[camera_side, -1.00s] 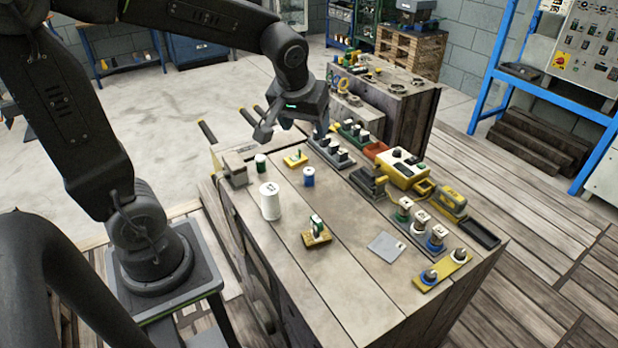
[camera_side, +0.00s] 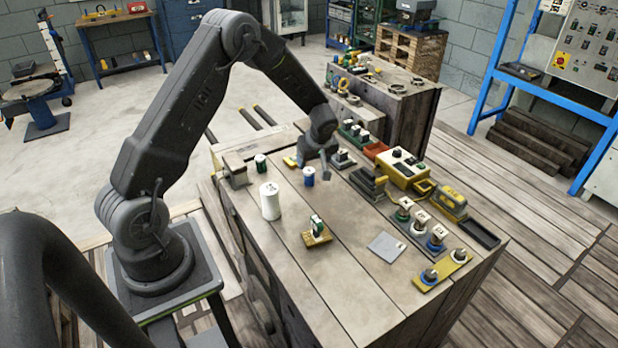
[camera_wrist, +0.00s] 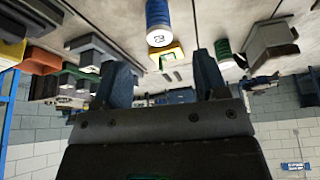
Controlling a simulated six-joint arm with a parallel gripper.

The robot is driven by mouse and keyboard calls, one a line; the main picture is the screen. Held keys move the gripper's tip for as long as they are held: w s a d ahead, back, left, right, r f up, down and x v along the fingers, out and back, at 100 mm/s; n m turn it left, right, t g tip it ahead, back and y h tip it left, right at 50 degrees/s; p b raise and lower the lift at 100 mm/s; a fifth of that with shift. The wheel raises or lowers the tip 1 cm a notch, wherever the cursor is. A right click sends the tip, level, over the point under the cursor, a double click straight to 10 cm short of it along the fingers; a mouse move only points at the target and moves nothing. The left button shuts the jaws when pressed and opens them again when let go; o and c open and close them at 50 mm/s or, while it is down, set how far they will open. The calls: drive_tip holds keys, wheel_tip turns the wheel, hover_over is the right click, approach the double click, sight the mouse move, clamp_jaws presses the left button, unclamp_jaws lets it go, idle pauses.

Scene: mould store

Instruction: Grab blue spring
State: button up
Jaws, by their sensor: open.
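The blue spring (camera_side: 309,179) looks like a small upright blue cylinder on the bench top. In the wrist view it shows at the top (camera_wrist: 158,18), with a pale end bearing a dark mark. My gripper (camera_side: 314,165) is low over the bench, just behind and to the right of the blue spring in the side view. In the wrist view its two fingers stand apart (camera_wrist: 163,78) with nothing between them. The blue spring lies beyond the fingertips, roughly in line with the gap. I cannot tell the exact distance.
A white spool (camera_side: 270,202) and a green cylinder (camera_side: 261,162) stand to the left. A yellow block (camera_side: 290,161) is close behind the blue spring. Green and dark holders with several parts line the right, near a yellow control box (camera_side: 404,170).

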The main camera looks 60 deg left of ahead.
sight(309, 170)
drive_tip(key=x, duration=0.9)
drive_tip(key=shift+w+a+f, duration=0.1)
drive_tip(key=shift+a+f, duration=0.15)
drive_tip(key=shift+a, duration=0.05)
drive_tip(key=shift+c, duration=0.4)
drive_tip(key=c, duration=0.9)
drive_tip(key=shift+c, duration=0.3)
drive_tip(key=shift+r, duration=0.15)
